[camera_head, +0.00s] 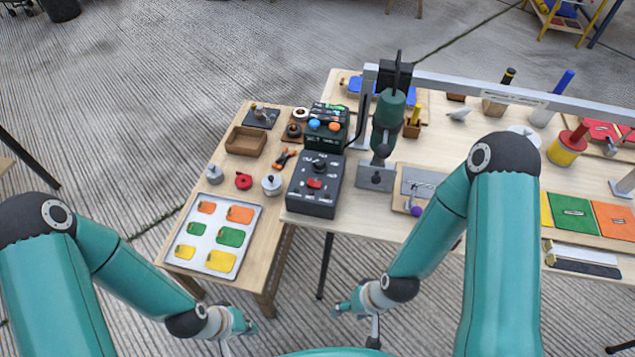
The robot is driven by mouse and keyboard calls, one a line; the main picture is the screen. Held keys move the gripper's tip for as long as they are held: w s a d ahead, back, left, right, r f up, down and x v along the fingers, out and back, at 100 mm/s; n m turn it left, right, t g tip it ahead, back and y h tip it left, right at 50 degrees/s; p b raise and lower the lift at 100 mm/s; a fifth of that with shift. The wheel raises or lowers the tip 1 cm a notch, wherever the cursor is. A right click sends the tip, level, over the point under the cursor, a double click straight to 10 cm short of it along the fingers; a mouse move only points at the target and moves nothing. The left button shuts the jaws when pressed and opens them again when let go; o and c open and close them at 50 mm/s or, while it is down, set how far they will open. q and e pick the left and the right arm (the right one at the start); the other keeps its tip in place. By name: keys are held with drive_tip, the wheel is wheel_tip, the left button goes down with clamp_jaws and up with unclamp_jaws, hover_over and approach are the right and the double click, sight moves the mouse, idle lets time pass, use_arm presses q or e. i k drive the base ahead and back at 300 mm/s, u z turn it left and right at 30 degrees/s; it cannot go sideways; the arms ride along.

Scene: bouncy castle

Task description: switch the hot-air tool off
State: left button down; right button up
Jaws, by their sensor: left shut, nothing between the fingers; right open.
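A dark control box (311,208) stands near the left front of the main table, with a black knob on its upper face and a red switch (314,183) below it. I cannot tell the switch position at this size. A green and black tool (388,110), likely the hot-air tool, stands upright in a grey stand (375,177) to the right of the box. My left gripper (248,328) is shut and empty, low in front of the tables. My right gripper (340,309) is open, low in front of the table edge. Both are apart from the box.
A grey overhead beam (500,92) crosses behind the stand. A board with a grey plate (415,187) lies right of the stand.

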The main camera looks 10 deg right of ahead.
sight(312, 184)
drive_tip(key=z, duration=1.5)
drive_tip(key=i, duration=0.1)
drive_tip(key=u, duration=2.6)
drive_tip(key=k, duration=0.9)
drive_tip(key=z, duration=0.15)
drive_tip(key=i, duration=0.5)
drive_tip(key=z, duration=0.05)
